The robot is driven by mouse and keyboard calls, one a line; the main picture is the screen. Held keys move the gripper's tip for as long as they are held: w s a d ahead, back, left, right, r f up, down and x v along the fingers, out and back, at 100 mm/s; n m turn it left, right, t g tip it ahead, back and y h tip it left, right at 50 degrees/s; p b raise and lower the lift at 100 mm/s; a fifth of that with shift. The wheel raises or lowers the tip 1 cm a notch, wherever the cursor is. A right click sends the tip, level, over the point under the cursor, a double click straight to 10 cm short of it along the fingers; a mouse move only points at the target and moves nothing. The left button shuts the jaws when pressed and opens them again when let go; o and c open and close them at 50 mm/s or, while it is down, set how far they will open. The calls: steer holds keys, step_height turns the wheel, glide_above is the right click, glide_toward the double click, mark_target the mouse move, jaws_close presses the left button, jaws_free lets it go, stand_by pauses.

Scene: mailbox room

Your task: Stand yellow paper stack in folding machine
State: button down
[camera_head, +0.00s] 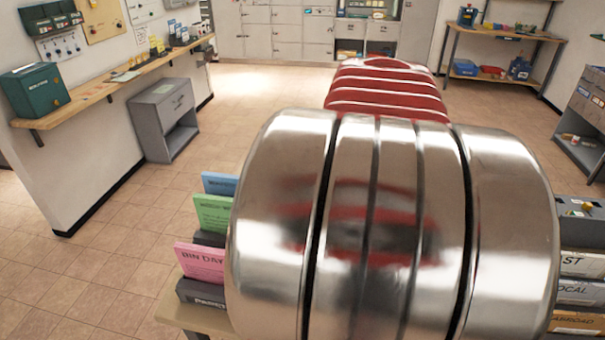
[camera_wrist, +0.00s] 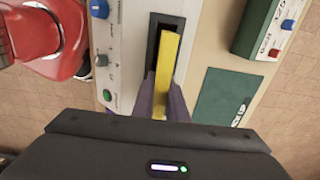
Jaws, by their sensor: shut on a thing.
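In the wrist view the yellow paper stack (camera_wrist: 168,62) is held edge-on between the two purple-grey fingers of my gripper (camera_wrist: 163,98), which is shut on it. The stack's far end overlaps the dark slot (camera_wrist: 166,20) in the light grey panel of what looks like the folding machine (camera_wrist: 124,88). I cannot tell how deep the stack is in the slot. The panel has a blue knob, a grey knob and a green button. In the head view my arm hides the gripper, the yellow stack and the machine.
In the wrist view a green box (camera_wrist: 262,28) with knobs and a flat green panel (camera_wrist: 222,98) lie right of the slot. In the head view pink (camera_head: 200,262), green (camera_head: 212,214) and blue (camera_head: 220,183) sheets stand left of my arm. Labelled trays (camera_head: 580,292) are right.

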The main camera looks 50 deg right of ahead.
steer(key=shift+f, duration=0.4)
steer(key=c, duration=1.7)
jaws_free()
steer(key=shift+r, duration=0.1)
steer(key=shift+r, duration=3.4)
steer(key=shift+a, duration=0.1)
